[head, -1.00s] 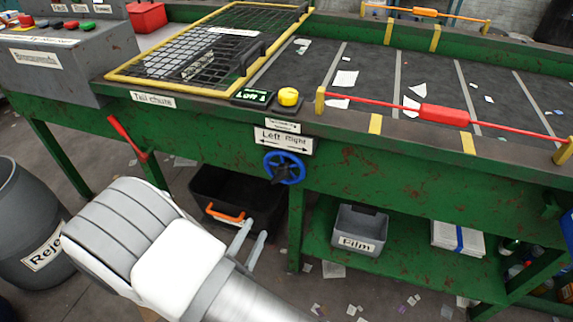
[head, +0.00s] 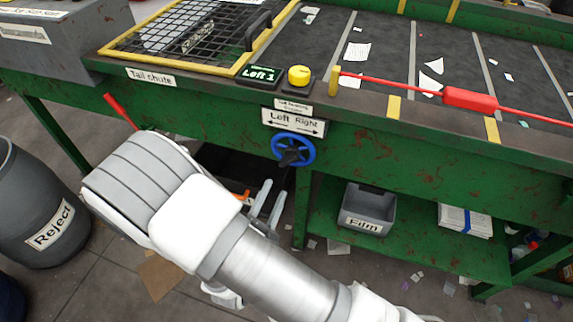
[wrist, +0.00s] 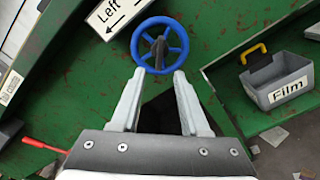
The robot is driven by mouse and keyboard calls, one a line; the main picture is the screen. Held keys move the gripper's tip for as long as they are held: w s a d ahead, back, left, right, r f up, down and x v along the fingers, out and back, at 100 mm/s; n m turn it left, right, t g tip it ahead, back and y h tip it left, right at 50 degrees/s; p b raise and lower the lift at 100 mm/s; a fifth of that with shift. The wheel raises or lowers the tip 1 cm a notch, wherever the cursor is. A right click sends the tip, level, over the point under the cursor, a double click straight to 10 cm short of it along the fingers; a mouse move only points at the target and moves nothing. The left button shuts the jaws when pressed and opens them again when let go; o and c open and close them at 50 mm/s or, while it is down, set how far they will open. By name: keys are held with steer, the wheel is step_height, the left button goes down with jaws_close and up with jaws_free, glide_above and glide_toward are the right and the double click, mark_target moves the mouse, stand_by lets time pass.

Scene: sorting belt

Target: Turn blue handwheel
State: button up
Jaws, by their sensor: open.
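The blue handwheel (head: 293,149) is mounted on the green side of the belt frame, under the "Left Right" sign (head: 294,121). It has a dark hub and knob. In the wrist view the handwheel (wrist: 159,46) lies straight ahead, just beyond the fingertips. My gripper (wrist: 154,78) is open and empty, with its fingers apart and pointing at the lower part of the rim. In the head view my gripper (head: 266,196) is below and to the left of the wheel; contact is not visible.
A yellow button (head: 299,75) and a "Left 1" display (head: 259,75) sit above the sign. A red lever (head: 120,111) sticks out at left. A grey Film bin (head: 367,209) stands on the lower shelf. A Reject barrel (head: 38,205) stands at far left.

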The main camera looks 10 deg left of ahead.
mark_target(287, 164)
steer(key=w, duration=0.6)
steer(key=w+b, duration=0.1)
steer(key=w, duration=0.2)
steer(key=shift+w+d, duration=0.35)
steer(key=shift+w, duration=0.05)
steer(key=shift+c, duration=0.3)
jaws_close()
